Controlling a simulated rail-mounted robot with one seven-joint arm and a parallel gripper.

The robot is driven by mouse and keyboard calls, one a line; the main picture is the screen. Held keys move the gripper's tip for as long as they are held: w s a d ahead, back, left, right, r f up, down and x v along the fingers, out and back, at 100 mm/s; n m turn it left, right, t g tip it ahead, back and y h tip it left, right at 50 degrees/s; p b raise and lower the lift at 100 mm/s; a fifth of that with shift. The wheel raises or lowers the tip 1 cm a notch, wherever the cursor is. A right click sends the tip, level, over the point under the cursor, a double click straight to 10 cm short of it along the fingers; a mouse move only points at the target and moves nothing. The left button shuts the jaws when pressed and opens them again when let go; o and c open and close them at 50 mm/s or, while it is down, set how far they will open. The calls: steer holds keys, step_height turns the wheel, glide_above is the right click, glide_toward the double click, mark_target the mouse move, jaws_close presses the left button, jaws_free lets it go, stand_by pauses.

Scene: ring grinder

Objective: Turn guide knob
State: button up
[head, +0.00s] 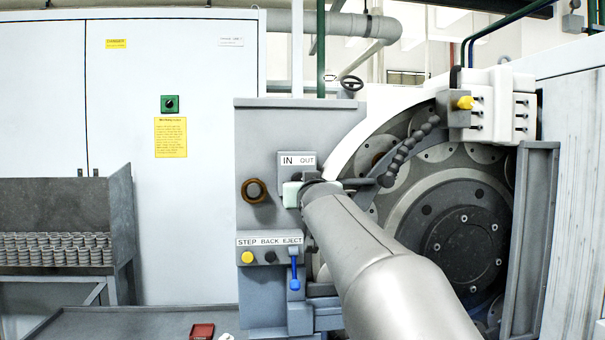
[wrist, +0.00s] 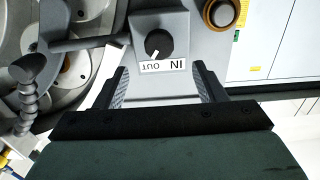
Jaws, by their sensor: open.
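The guide knob (wrist: 159,42) is a round black knob with a white pointer mark, on a grey panel in the wrist view. The IN/OUT label (wrist: 163,67) shows upside down there, and the pointer is tilted toward the OUT side. My gripper (wrist: 161,70) is open, with one finger on each side of the label. The knob lies beyond the fingertips, between their lines, and nothing is gripped. In the head view the label (head: 298,160) shows on the machine panel, but my arm hides the knob and most of the gripper.
A brown-ringed button (head: 254,190) sits left of the label. Below are the STEP BACK EJECT label (head: 270,240), a yellow button (head: 247,257) and a blue lever (head: 294,275). The grinder disc (head: 465,235) and a segmented hose (head: 408,153) are at right.

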steer(key=p+x, duration=0.4)
steer(key=x, duration=0.5)
steer(key=shift+w, duration=0.1)
steer(key=c, duration=1)
